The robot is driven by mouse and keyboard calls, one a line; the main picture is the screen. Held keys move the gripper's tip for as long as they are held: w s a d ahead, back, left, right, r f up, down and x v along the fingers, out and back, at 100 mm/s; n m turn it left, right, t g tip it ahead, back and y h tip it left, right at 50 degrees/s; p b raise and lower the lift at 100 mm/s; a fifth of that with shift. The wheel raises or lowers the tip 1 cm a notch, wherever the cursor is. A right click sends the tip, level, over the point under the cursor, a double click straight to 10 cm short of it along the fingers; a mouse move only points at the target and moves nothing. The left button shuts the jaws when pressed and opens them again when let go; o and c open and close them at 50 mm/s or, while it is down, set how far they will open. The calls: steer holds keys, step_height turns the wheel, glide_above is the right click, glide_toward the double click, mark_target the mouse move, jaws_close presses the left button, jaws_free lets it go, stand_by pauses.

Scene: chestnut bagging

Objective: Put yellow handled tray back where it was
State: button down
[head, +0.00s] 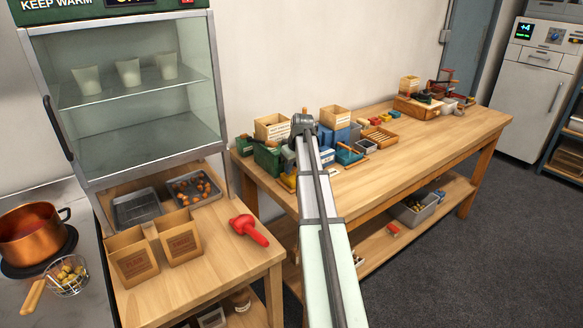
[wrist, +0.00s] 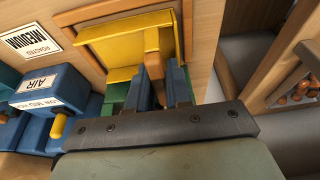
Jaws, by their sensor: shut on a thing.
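The yellow tray (wrist: 110,50) shows in the wrist view, top centre, with its brown wooden handle (wrist: 152,42) pointing toward me. My gripper (wrist: 163,82) is shut on this handle; its two fingers stand on either side of the handle's end. The tray is just in front of a wooden bin with a "MEDIUM ROASTED" label. I cannot tell whether the tray's underside touches anything. In the head view my arm reaches over the long wooden table and hides the gripper and most of the tray.
A blue box marked "AIR" (wrist: 50,85) stands left of the tray in the wrist view. In the head view, a green box (head: 267,158) and blue boxes crowd the near end of the long table (head: 430,142). A red scoop (head: 248,229) lies on the nearer table.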

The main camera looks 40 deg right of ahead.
steer(key=c, duration=1)
jaws_free()
steer(key=shift+c, duration=0.2)
steer(key=v, duration=1.2)
steer(key=shift+r, duration=0.1)
